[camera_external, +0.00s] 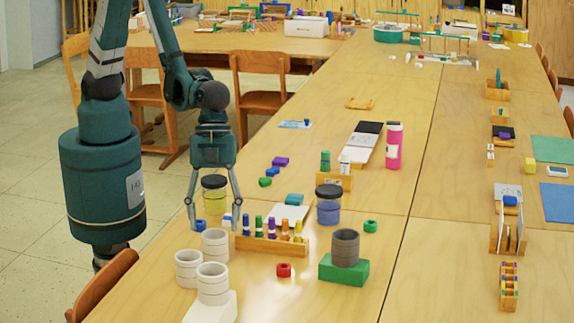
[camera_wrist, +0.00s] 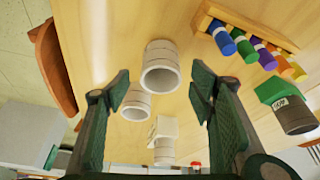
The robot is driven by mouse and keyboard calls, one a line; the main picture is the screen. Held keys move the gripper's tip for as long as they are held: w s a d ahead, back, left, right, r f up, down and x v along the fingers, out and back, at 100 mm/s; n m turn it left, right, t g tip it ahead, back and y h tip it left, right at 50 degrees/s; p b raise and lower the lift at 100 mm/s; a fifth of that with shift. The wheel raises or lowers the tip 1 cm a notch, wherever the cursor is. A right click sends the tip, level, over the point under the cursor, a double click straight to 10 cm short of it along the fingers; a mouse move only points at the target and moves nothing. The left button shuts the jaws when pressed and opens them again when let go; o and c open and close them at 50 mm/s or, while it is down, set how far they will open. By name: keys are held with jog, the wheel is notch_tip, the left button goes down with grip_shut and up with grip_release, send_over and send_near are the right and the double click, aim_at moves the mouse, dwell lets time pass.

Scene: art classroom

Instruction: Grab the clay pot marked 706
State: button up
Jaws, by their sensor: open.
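A dark grey-brown pot (camera_external: 345,248) stands upright on a green block (camera_external: 338,271) at the front of the table. In the wrist view this pot (camera_wrist: 296,118) is at the right edge, with a small pale marking too small to read surely. Three whitish ringed pots stand at the front left: one at the back (camera_external: 215,245), one at left (camera_external: 187,270), and one (camera_external: 212,285) on a white block (camera_external: 208,311). My gripper (camera_external: 212,226) is open, pointing down above the table near the back white pot. In the wrist view that pot (camera_wrist: 160,70) shows between the fingertips, apart from them.
A wooden rack (camera_external: 272,246) with coloured tubes stands between the white pots and the dark pot. A yellow jar (camera_external: 214,200) is by my gripper; a blue jar (camera_external: 328,208) stands further right. A red piece (camera_external: 283,270) lies in front. A chair (camera_external: 103,287) is at left.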

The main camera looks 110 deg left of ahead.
aim_at(215, 241)
jog(key=shift+f, duration=0.15)
jog(key=shift+b+x, duration=0.75)
jog(key=shift+x, duration=1.75)
jog(key=shift+w+d, duration=0.1)
jog(key=c, duration=1)
